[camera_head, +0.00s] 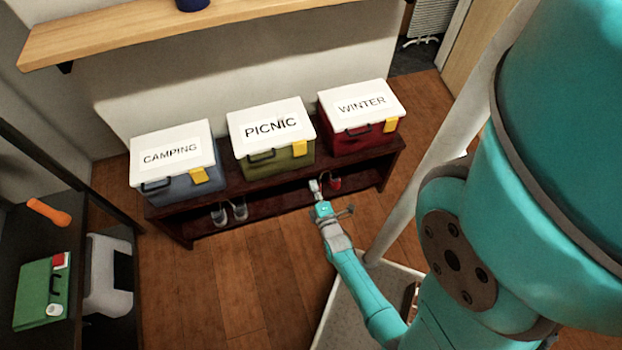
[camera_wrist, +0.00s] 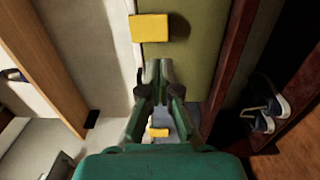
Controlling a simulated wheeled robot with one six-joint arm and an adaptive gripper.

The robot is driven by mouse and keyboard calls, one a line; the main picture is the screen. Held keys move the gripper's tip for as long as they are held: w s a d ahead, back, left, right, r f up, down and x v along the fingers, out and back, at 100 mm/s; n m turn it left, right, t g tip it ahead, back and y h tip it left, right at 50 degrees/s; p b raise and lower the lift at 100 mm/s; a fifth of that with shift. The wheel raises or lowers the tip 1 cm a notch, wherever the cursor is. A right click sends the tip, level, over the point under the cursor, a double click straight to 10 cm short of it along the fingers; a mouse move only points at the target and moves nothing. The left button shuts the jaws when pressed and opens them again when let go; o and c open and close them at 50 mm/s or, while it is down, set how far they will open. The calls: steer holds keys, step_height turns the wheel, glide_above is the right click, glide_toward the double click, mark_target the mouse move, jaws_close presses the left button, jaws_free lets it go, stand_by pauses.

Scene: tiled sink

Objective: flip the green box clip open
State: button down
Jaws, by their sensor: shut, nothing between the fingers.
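The green box (camera_head: 290,159) labelled PICNIC stands in the middle of a row of three, with a white lid (camera_head: 270,121) on it. Its yellow clip (camera_head: 300,149) is on the front, right of the black handle, across the seam between lid and body. In the wrist view the clip (camera_wrist: 149,27) lies over the lid edge and the green front (camera_wrist: 195,45), and looks down and flat. My gripper (camera_head: 315,186) is in front of the box, below the clip. In the wrist view its fingertips (camera_wrist: 160,66) are together, empty and apart from the clip.
The blue CAMPING box (camera_head: 190,188) and red WINTER box (camera_head: 358,138) flank it on a dark low bench (camera_head: 262,182) with shoes (camera_head: 230,212) beneath. A wooden wall shelf (camera_head: 150,29) hangs above. A green case (camera_head: 42,292) lies at lower left. Wooden floor is clear before the bench.

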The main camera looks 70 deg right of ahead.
glide_toward(301, 154)
steer(key=x, duration=0.5)
steer(key=shift+d+r, duration=0.1)
steer(key=shift+r, duration=0.15)
steer(key=shift+x, duration=1.05)
steer(key=shift+w+d+f, duration=0.15)
steer(key=shift+w+d, duration=0.05)
steer(key=shift+w, duration=0.05)
steer(key=shift+s+a, duration=0.1)
